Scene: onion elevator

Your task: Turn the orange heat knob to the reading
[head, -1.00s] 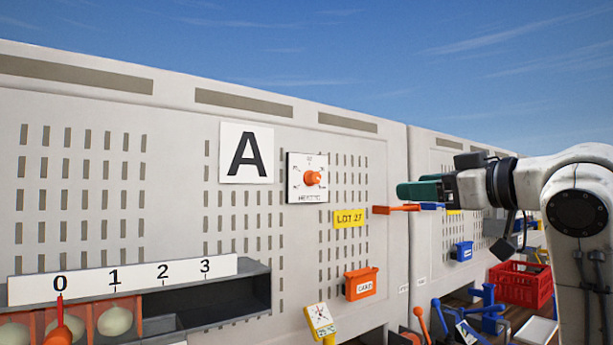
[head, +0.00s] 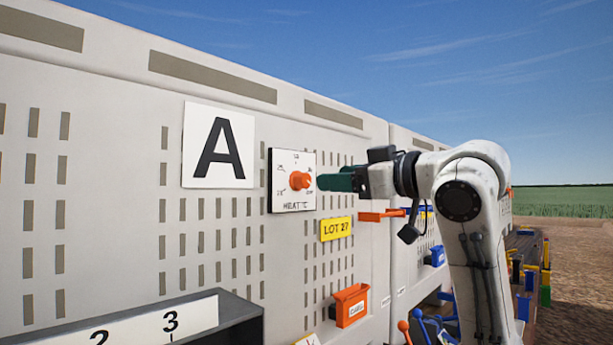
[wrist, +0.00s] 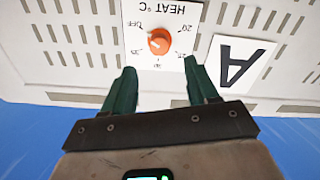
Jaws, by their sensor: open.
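The orange heat knob (head: 300,181) sits at the middle of a white HEAT °C dial plate (head: 283,204) on the grey wall. In the wrist view the picture is upside down and the knob (wrist: 159,42) shows ahead of and between my two green fingers. My gripper (wrist: 160,80) is open and empty, with the knob beyond its fingertips. In the head view my gripper (head: 322,182) is just right of the knob, and I cannot tell the exact gap. Dial marks include OFF and several numbers. The knob's pointer is too small to read surely.
A white A sign (head: 218,145) is left of the dial. A yellow LOT 27 label (head: 336,229) and an orange ledge (head: 382,216) are below it. An orange card bin (head: 350,305) hangs lower. A numbered shelf (head: 235,322) juts out at lower left.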

